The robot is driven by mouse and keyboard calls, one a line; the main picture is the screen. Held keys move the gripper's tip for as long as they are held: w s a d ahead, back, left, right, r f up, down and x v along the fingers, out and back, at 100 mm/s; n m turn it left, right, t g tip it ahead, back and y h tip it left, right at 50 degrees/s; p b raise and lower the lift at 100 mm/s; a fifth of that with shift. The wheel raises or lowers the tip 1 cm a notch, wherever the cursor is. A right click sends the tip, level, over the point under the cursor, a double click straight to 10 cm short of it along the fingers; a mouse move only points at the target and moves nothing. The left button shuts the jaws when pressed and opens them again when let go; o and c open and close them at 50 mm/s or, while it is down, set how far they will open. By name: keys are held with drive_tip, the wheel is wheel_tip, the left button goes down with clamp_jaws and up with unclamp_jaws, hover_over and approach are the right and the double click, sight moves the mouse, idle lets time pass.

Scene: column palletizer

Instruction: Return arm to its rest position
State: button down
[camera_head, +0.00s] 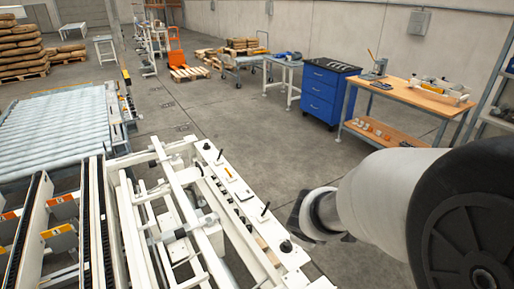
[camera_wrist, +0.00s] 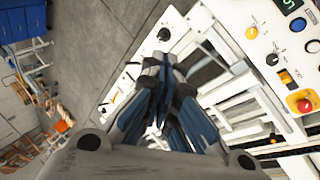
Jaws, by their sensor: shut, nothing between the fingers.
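My arm, with a white link (camera_head: 385,190) and a large black joint (camera_head: 465,220), fills the lower right of the head view. Its far end is beside the right edge of the white machine frame (camera_head: 225,180). In the wrist view my gripper (camera_wrist: 165,68) points away from the camera with its grey-blue fingers shut together and nothing between them. The white frame lies beyond the fingers in that view. The fingers cannot be made out in the head view.
A control panel (camera_wrist: 268,45) with a red emergency button shows in the wrist view's upper right. A roller conveyor (camera_head: 60,130) is at left. A blue cabinet (camera_head: 325,92) and a wooden workbench (camera_head: 415,97) stand at the back right. Open floor lies between.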

drive_tip(key=s+d+r+m+h+b, duration=0.1)
drive_tip(key=s+d+r+m+b, duration=0.1)
drive_tip(key=s+d+r+m, duration=0.35)
drive_tip(key=s+a+m+y+b, duration=0.1)
drive_tip(key=s+a+m, duration=0.1)
drive_tip(key=s, duration=0.6)
drive_tip(key=s+a+m+g+y+b, duration=0.1)
drive_tip(key=s+m, duration=0.3)
drive_tip(key=s, duration=0.5)
drive_tip(key=shift+s+a+r+g+y+b, duration=0.3)
drive_tip(key=shift+a+r+y, duration=0.15)
drive_tip(key=shift+a, duration=0.15)
drive_tip(key=shift+a, duration=0.15)
